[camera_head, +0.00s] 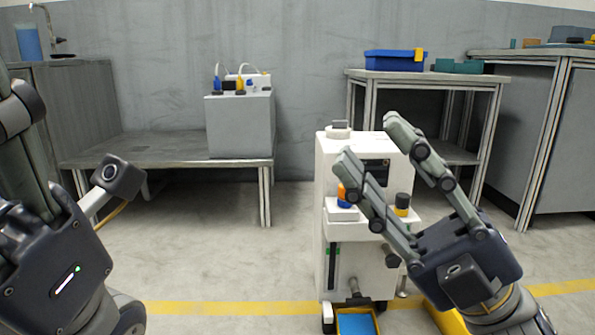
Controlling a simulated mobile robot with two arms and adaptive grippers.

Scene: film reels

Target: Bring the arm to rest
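My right gripper (378,168) is at the right, in front of a white machine. Its two long grey-green fingers are spread apart with a gap between them, and I see nothing held there. My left arm (55,255) comes in at the left edge. Its dark gripper body with a small green light shows, but its fingertips are cut off or hidden, so its opening cannot be judged.
A white wheeled machine (331,250) stands on the floor close behind my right gripper. A low grey bench (165,150) bears a grey box (240,125). A blue bin (394,61) sits on a table at right. Open floor lies between my arms.

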